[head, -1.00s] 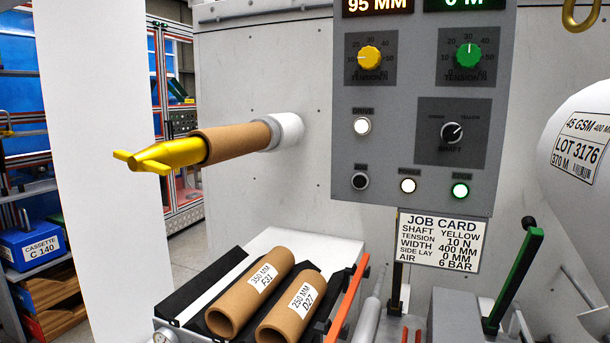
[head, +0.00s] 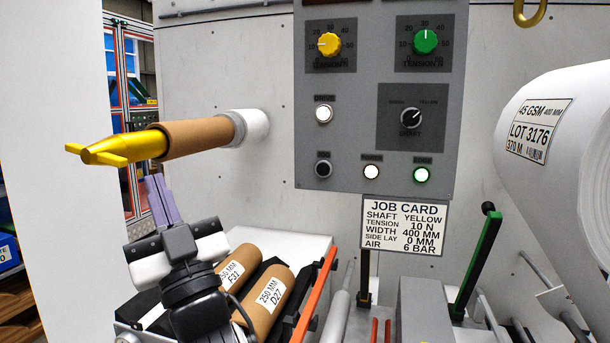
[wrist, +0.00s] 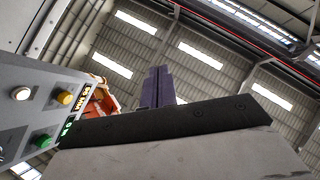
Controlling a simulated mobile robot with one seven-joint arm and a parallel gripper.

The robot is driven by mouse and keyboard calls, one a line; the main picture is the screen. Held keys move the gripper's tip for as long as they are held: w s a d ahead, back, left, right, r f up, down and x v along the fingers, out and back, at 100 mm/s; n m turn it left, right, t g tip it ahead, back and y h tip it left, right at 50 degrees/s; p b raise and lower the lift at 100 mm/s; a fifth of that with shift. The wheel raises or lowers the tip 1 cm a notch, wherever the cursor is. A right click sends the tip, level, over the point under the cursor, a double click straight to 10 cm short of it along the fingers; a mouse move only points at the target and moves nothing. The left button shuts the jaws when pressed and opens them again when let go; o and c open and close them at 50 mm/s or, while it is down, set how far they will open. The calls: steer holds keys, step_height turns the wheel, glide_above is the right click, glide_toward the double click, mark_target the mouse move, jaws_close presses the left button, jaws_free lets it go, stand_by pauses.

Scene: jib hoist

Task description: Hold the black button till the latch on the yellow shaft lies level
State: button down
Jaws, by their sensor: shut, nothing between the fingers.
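The black button (head: 323,168) is at the lower left of the grey control panel (head: 312,95), with nothing touching it. The yellow shaft (head: 142,145) sticks out from the wall through a brown cardboard core. Its latch (head: 98,157) lies crosswise at the tip, sloping down to the right in the picture; I cannot tell whether it is truly level. My gripper (head: 157,182) is shut and empty, its fingers pointing up just below the shaft and core, left of and below the button. The wrist view shows the closed fingers (wrist: 158,72) against the roof.
Two loose cardboard cores (head: 268,296) lie on a rack behind and right of my gripper. An orange bar (head: 317,298) stands beside them. A job card (head: 402,226) hangs under the panel. A large white roll (head: 570,115) is at right. The space before the panel looks clear.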

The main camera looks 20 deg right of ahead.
mark_target(323, 170)
steer(key=w+d+f+m+h+b, duration=0.1)
steer(key=w+d+f+m+h, duration=0.1)
steer(key=d+m+h, duration=0.5)
steer(key=d+h, duration=0.6)
steer(key=d, duration=0.7)
steer(key=shift+w+d, duration=0.1)
steer(key=shift+w+d, duration=0.75)
steer(key=shift+w, duration=0.5)
steer(key=shift+w+d, duration=0.75)
steer(key=shift+w, duration=0.5)
steer(key=shift+w+d, duration=0.75)
steer(key=shift+w, duration=0.5)
steer(key=shift+w, duration=0.1)
steer(key=shift+w+d, duration=0.15)
steer(key=shift+w, duration=0.1)
